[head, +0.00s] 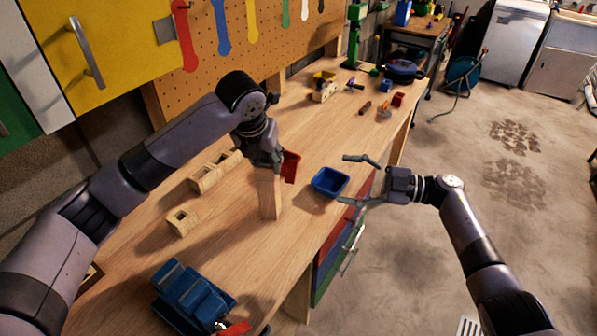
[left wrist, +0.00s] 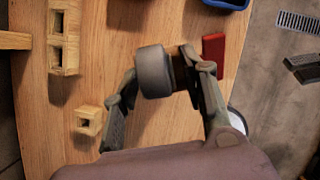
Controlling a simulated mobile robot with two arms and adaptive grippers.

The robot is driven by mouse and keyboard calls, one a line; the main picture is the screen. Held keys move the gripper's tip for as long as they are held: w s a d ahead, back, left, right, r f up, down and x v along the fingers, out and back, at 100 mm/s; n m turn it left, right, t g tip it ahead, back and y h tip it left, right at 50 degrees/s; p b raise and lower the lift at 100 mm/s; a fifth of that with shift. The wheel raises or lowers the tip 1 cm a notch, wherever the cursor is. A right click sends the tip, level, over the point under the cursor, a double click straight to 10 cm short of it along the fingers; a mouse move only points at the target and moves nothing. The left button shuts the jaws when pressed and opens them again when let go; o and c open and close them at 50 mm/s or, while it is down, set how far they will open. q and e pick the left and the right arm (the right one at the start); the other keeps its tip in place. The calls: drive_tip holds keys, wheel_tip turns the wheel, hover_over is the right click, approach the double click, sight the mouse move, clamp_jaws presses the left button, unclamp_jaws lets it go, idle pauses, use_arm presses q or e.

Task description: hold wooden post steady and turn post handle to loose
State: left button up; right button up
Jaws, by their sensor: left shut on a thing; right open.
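The wooden post (head: 269,195) stands upright on the workbench. My left gripper (head: 266,160) is at its top, shut on the post's upper end. The left wrist view shows a grey rounded part (left wrist: 153,72) between the fingers of my left gripper (left wrist: 160,80). A red piece (head: 291,166), seemingly the post handle, sticks out on the right of the post top; it also shows in the left wrist view (left wrist: 213,50). The fingers partly hide where it joins. My right gripper (head: 352,180) is open and empty, to the right of the post, apart from it.
A blue bin (head: 329,182) sits between the post and my right gripper. Wooden blocks (head: 205,177) lie left of the post. A blue vise-like object (head: 190,295) is at the near edge. Small tools and a red bin (head: 398,99) are further back. The floor at right is clear.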

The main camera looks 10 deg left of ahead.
sight(287, 171)
drive_tip(key=a+m, duration=0.1)
drive_tip(key=a, duration=1.1)
drive_tip(key=shift+w+m, duration=0.4)
drive_tip(key=c, duration=1.2)
drive_tip(key=shift+o, duration=0.2)
